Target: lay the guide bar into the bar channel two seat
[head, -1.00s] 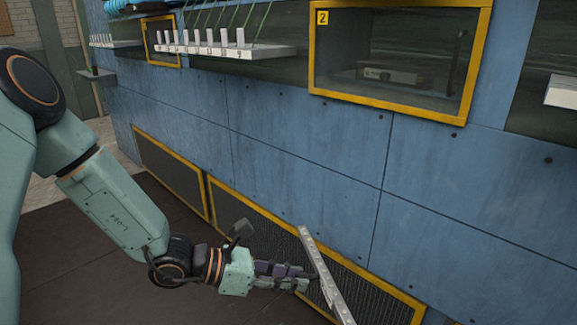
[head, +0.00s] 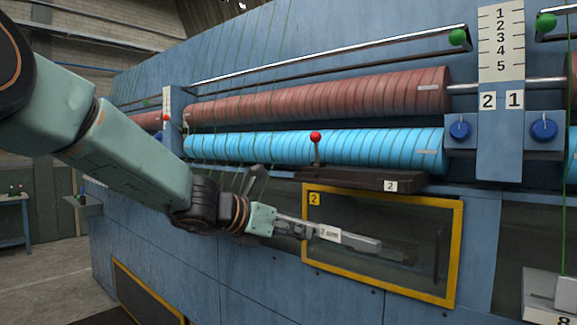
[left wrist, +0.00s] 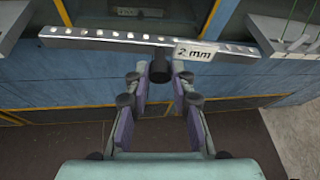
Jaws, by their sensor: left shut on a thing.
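The guide bar (head: 358,241) is a silver bar with a "2 mm" label. In the head view it is at the yellow-framed opening marked 2 (head: 384,284), overlapping its left part; I cannot tell how deep it is. My left gripper (head: 300,229) is shut on the bar's dark grip. In the left wrist view, the bar (left wrist: 110,38) lies crosswise beyond the fingertips (left wrist: 160,75), with the dark stub between them. The seat's inside is dark and partly hidden. My right gripper is out of view.
Above the opening are a dark ledge labelled 2 (head: 370,180), a red-knobbed lever (head: 315,137), a blue roller (head: 350,147) and a red roller (head: 330,95). A blue dial (head: 460,129) is at right. Pale ledges flank the bar in the left wrist view.

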